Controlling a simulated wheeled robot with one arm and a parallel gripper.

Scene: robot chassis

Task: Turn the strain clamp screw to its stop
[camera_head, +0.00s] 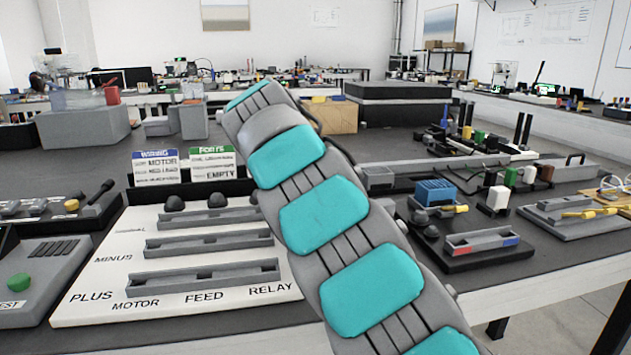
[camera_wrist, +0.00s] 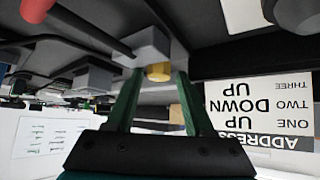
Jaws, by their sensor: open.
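In the wrist view my gripper (camera_wrist: 158,80) is open, with its two green fingers apart. A short brass-yellow screw head (camera_wrist: 158,72) shows between the fingertips, on the end of a grey block (camera_wrist: 148,46); it looks like the strain clamp screw. I cannot tell whether the fingers touch it. In the head view my teal-padded arm crosses the middle of the picture, and my gripper is out of sight beyond it. A brass knob (camera_head: 72,205) on a grey unit at the left also shows; I cannot tell if it is the same screw.
An upside-down address card (camera_wrist: 262,115) stands right of the fingers. A white board with grey slots (camera_head: 210,245) lies left of my arm. A blue block (camera_head: 435,191) and a grey fixture with a yellow part (camera_head: 590,213) are at the right. The bench is crowded.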

